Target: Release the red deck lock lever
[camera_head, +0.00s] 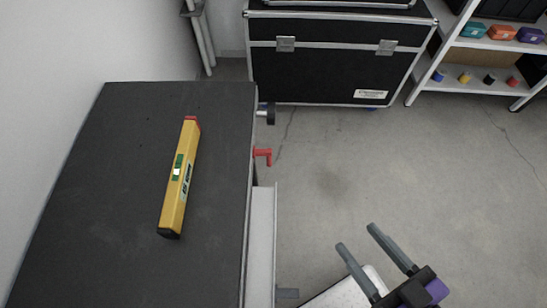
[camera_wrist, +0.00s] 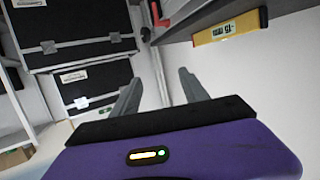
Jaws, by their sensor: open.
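The red lever (camera_head: 263,154) is a small bent red handle on the right side edge of a dark-topped deck (camera_head: 95,210) in the head view. A small reddish part (camera_wrist: 158,16) at the top of the wrist view looks like the same lever, though it is too small to be sure. My gripper (camera_head: 356,237) is open, with two grey fingers spread and nothing between them. It is below and to the right of the lever in the head view, clearly apart from it. In the wrist view its fingers (camera_wrist: 160,78) frame empty space.
A yellow spirit level (camera_head: 179,180) lies on the deck top. A dark knob (camera_head: 270,114) sticks out beyond the lever. A pale panel (camera_head: 262,240) runs along the deck's side. A black flight case (camera_head: 335,75) and a shelf (camera_head: 480,42) stand behind. Floor (camera_head: 330,160) between is clear.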

